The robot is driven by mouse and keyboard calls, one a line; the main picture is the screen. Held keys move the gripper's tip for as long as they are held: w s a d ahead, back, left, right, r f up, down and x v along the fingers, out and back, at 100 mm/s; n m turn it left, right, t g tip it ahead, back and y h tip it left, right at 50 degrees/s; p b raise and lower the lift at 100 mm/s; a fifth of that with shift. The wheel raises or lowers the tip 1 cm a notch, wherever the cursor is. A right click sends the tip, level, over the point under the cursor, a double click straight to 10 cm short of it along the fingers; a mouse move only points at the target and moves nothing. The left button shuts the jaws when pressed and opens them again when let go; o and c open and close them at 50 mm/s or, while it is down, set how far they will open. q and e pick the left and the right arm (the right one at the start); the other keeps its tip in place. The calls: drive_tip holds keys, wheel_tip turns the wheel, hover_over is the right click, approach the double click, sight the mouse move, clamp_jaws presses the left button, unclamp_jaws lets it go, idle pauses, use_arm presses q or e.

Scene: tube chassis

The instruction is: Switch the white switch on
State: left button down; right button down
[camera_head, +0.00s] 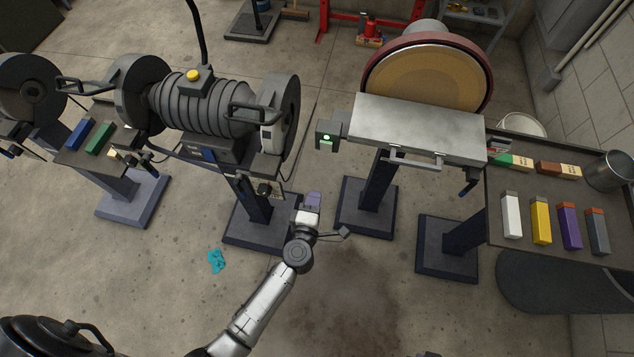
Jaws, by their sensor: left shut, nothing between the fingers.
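A small white part (266,138), which may be the white switch, sits on the right end of the grinder (205,108), below its right wheel guard. It is too small to tell which way it is set. My left arm reaches up from the bottom, and my left gripper (311,201) is shut and empty. In the picture it is below and to the right of the white part, apart from it, over the floor beside the grinder's pedestal. My right gripper is not in view.
A disc sander (425,78) with a grey work table (418,130) and a green-lit box (326,138) stands to the right. A dark tray (518,255) at the right holds several coloured bars and a metal cup (609,172). A yellow button (193,76) tops the grinder.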

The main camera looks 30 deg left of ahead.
use_arm(q)
drive_tip(key=shift+v, duration=0.75)
drive_tip(key=shift+f, duration=0.15)
